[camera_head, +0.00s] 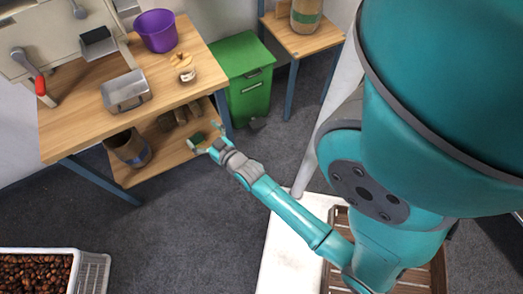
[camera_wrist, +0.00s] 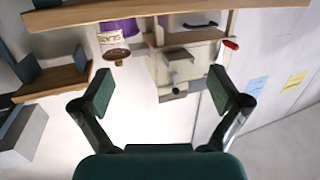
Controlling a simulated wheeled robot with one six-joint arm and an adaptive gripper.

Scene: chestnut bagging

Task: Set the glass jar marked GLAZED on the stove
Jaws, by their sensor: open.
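The glass jar (camera_head: 187,75) is small with a pale label and stands on the wooden table near its right end. In the wrist view, which appears upside down, the jar (camera_wrist: 111,39) has a brown lid and a label partly reading "GLAZ". My gripper (camera_head: 205,142) is at the table's right front corner, below the tabletop and apart from the jar. In the wrist view my gripper (camera_wrist: 162,91) has its two fingers spread wide, with nothing between them. I cannot make out a stove for certain in either view.
A purple bucket (camera_head: 156,31) and a metal pan (camera_head: 126,91) share the table (camera_head: 77,128) with a machine (camera_head: 52,38) with a red handle. A chestnut crate (camera_head: 92,272) is front left.

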